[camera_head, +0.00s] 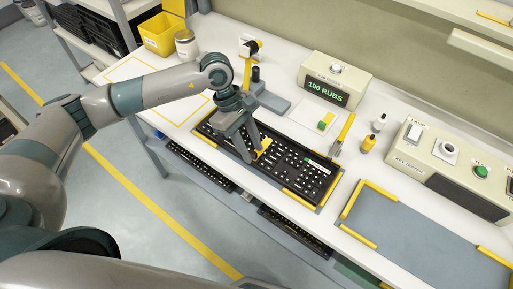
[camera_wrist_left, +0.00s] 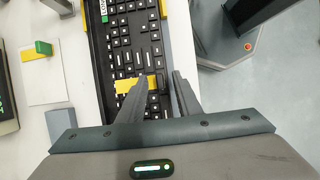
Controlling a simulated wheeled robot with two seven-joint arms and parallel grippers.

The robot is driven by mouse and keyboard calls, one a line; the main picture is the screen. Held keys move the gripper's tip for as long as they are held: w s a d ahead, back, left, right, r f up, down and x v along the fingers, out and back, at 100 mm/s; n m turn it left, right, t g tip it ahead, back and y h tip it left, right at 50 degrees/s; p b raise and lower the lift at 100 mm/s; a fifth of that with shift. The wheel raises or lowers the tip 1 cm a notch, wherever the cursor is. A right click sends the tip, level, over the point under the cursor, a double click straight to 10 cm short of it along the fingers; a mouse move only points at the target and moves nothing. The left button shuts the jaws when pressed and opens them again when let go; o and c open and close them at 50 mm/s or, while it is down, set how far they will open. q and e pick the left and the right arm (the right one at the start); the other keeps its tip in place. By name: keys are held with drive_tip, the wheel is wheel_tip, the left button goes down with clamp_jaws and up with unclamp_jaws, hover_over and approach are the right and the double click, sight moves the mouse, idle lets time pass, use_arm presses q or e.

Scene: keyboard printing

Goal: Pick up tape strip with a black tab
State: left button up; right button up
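A yellow tape strip (camera_wrist_left: 132,84) lies across the keys of the black keyboard (camera_wrist_left: 130,28) in the left wrist view. A small black piece (camera_wrist_left: 163,82), apparently its tab, shows at the strip's right end. My left gripper (camera_wrist_left: 163,76) is open, with one finger on each side of that piece. Whether the fingers touch it cannot be told. In the head view the left gripper (camera_head: 254,154) points down over the middle of the keyboard (camera_head: 300,172), and the strip (camera_head: 265,144) shows beside its fingers. My right gripper is not in view.
A white pad (camera_head: 308,117) holds a yellow piece with a green block (camera_head: 326,122). A display box (camera_head: 335,80) reads "100 RUBS". Small bottles (camera_head: 369,143), a control box (camera_head: 455,160) and a grey yellow-edged tray (camera_head: 415,228) stand to the right. A yellow bin (camera_head: 162,34) is at the back left.

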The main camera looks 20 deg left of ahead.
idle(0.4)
use_arm(q)
clamp_jaws()
